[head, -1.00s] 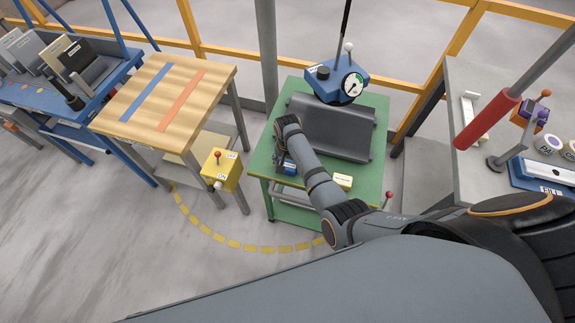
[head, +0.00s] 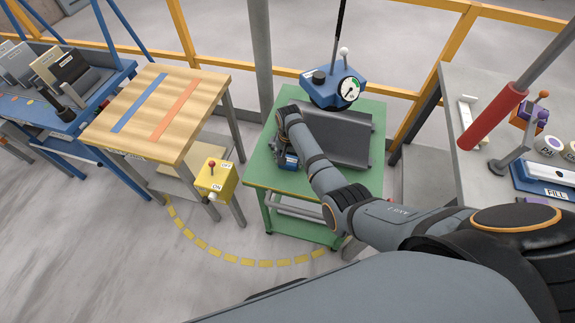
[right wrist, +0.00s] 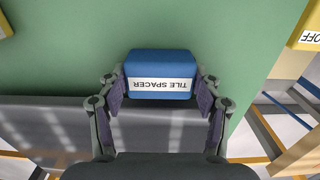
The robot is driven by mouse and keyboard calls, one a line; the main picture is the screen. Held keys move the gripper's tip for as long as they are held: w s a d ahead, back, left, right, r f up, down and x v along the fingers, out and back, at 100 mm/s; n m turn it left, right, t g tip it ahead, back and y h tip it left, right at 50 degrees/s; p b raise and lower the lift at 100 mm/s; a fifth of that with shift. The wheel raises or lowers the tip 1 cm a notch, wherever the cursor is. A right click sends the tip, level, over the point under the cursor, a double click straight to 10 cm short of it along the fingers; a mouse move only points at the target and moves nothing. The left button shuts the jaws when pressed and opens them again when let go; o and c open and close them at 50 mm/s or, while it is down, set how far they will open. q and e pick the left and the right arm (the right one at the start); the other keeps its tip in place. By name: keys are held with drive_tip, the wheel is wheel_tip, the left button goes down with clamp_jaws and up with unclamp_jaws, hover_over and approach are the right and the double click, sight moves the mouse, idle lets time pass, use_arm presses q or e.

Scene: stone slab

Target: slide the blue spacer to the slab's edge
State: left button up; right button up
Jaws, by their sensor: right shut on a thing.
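The blue spacer (head: 289,162), labelled "TILE SPACER", is at the left of the green table, beside the grey slab (head: 345,140) with raised sides. In the right wrist view the spacer (right wrist: 160,66) appears against the green top, past the slab's grey surface (right wrist: 60,122). My right gripper (head: 287,154) is shut on the spacer, with one finger on each side in the right wrist view (right wrist: 159,82). Whether the spacer touches the table is not clear. My right forearm hides part of the slab. My left gripper is out of view.
A blue device with a dial (head: 334,88) stands behind the slab. The green tabletop (head: 262,172) is bare at its front left. A wooden table (head: 150,110) and a yellow switch box (head: 216,180) stand to the left; a grey bench (head: 480,152) stands right.

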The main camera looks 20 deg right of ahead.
sight(290, 158)
drive_tip(key=shift+w+d, duration=0.3)
drive_tip(key=shift+w, duration=0.1)
drive_tip(key=o, duration=1.3)
drive_tip(key=shift+c, duration=0.2)
drive_tip(key=shift+r, duration=0.1)
wheel_tip(290, 158, up, 12)
